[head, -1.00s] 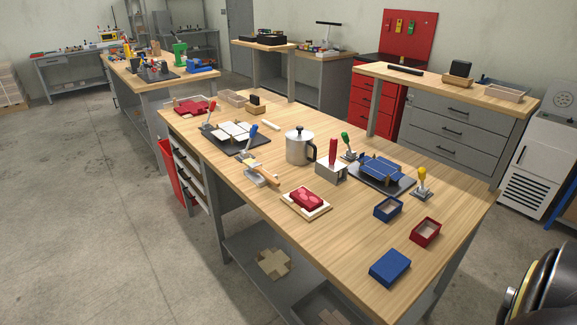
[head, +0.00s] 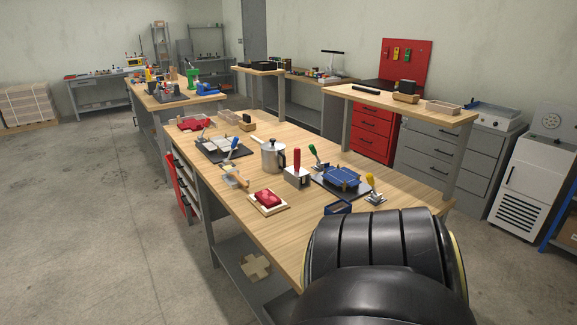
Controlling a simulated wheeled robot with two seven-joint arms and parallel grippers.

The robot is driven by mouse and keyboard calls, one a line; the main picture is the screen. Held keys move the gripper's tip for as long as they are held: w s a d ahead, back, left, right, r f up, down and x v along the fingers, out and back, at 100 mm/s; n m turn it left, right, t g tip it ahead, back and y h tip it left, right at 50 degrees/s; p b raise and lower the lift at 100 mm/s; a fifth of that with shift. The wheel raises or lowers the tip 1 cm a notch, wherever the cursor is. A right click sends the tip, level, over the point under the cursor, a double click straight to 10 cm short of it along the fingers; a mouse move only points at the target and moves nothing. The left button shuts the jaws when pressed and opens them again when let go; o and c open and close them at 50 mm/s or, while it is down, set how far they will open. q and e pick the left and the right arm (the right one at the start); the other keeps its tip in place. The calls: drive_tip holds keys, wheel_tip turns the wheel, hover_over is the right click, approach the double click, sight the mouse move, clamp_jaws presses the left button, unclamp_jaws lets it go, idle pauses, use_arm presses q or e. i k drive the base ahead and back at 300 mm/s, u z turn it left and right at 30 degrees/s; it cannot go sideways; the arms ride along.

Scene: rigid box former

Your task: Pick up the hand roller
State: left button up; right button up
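The hand roller appears to be the small tool with a pale grey head and a wooden handle (head: 238,180), lying on the left edge side of the long wooden workbench (head: 262,213). It is small here, so its fine details are hard to tell. Nothing touches it from my side. Neither of my grippers is in view. A large black part of my own arm fills the lower right and hides the near right end of the bench.
Near the roller are a red block on a pale tray (head: 268,199), a metal pot (head: 273,157), a red-handled tool on a metal block (head: 297,172) and a blue fixture on a dark plate (head: 341,178). Open concrete floor (head: 95,220) lies left of the bench.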

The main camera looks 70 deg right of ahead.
sight(297, 171)
drive_tip(key=z, duration=0.45)
drive_tip(key=i, duration=1.9)
drive_tip(key=z, duration=1.5)
drive_tip(key=i, duration=1.1)
drive_tip(key=z, duration=1.3)
